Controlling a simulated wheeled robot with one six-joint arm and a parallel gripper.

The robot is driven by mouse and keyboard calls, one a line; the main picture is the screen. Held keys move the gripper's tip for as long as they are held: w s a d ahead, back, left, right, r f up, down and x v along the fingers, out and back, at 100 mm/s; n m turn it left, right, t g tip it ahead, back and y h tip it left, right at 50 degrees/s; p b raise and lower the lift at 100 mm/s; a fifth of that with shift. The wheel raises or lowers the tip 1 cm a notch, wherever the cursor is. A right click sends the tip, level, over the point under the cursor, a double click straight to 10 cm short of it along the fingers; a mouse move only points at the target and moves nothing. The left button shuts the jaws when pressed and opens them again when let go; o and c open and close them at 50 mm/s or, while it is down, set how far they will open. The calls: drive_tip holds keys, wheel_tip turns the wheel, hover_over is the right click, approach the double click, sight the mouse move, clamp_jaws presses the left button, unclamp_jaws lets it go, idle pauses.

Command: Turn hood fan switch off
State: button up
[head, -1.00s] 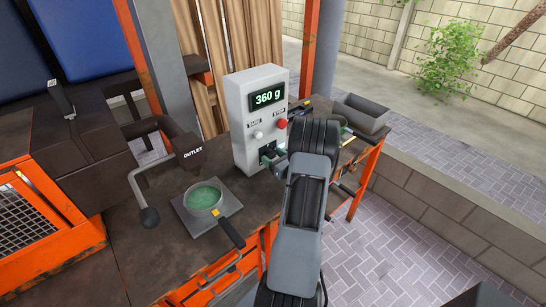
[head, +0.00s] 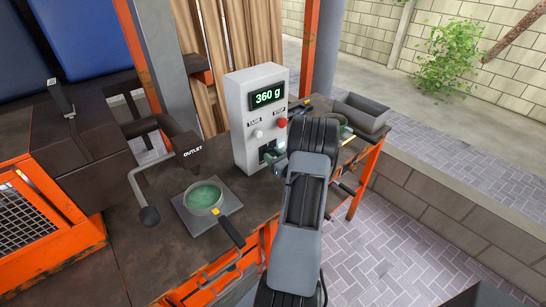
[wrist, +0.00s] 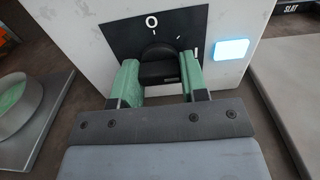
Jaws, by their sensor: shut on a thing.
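The fan switch is a black rotary knob (wrist: 158,72) on a black plate (wrist: 118,40) marked O at the top and I at the right. The plate is on the front of a light grey control box (head: 240,115), low down in the head view. My gripper (wrist: 160,66) has its two green fingers closed on the sides of the knob. In the head view my gripper (head: 272,157) is at the box's lower front, and my arm partly hides it. A lit pale-blue lamp (wrist: 232,49) is right of the plate. I cannot tell the knob's exact setting.
The box has a display (head: 268,97) reading 360 g, a white knob (head: 258,133) and a red button (head: 282,122). A pan of green material (head: 204,195) sits on a plate to the left. A grey bin (head: 361,113) stands at the right.

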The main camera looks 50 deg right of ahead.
drive_tip(key=shift+f, duration=0.1)
drive_tip(key=n+b, duration=0.1)
drive_tip(key=b, duration=0.1)
drive_tip(key=n+b, duration=0.1)
drive_tip(key=shift+f+b, duration=0.25)
drive_tip(key=shift+b, duration=0.1)
drive_tip(key=n+b, duration=0.2)
drive_tip(key=b, duration=0.2)
drive_tip(key=shift+f+n+b, duration=0.1)
drive_tip(key=shift+n+b, duration=0.2)
drive_tip(key=shift+b, duration=0.1)
drive_tip(key=n+b, duration=0.5)
drive_tip(key=b, duration=0.5)
drive_tip(key=shift+f+b, duration=0.1)
drive_tip(key=shift+b, duration=0.25)
drive_tip(key=n+b, duration=0.5)
drive_tip(key=b, duration=0.5)
drive_tip(key=shift+n, duration=0.3)
drive_tip(key=b, duration=0.2)
drive_tip(key=n+b, duration=0.1)
drive_tip(key=shift+r+n+b, duration=0.25)
drive_tip(key=shift+n+b, duration=0.05)
drive_tip(key=shift+b, duration=0.05)
drive_tip(key=shift+r+n+b, duration=0.15)
drive_tip(key=shift+n+b, duration=0.35)
drive_tip(key=shift+b, duration=0.3)
drive_tip(key=shift+r, duration=0.15)
